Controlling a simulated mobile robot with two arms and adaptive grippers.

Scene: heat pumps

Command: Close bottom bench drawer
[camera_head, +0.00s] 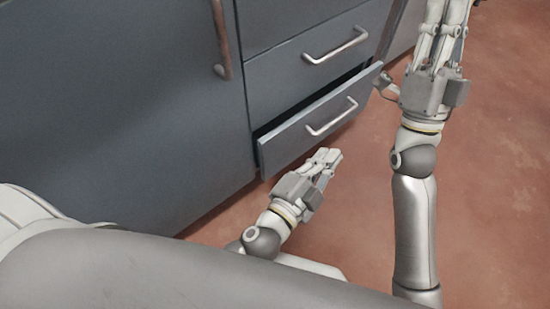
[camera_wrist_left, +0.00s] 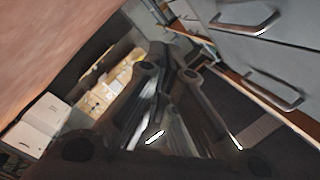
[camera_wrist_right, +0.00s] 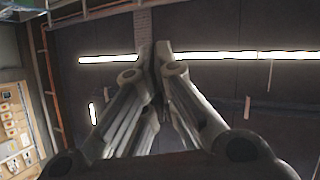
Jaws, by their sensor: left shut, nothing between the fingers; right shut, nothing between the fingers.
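The bottom bench drawer (camera_head: 290,140) is a grey-blue front with a silver bar handle (camera_head: 333,118). It stands partly open, and a dark gap shows behind its top edge. My left gripper (camera_head: 337,155) is shut and empty, just in front of and below the drawer front; I cannot tell whether it touches. In the left wrist view, the left fingers (camera_wrist_left: 170,62) are together, with bench fronts and handles to their right. My right gripper (camera_head: 444,8) is at the top right, right of the drawer. In the right wrist view, its fingers (camera_wrist_right: 162,50) are shut and empty.
The drawer above (camera_head: 320,58) is flush with the bench. A cabinet door (camera_head: 110,90) with a vertical handle (camera_head: 221,40) is on the left. Reddish floor (camera_head: 490,190) lies clear in front of the bench. Lit ceiling strips (camera_wrist_right: 200,56) show in the right wrist view.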

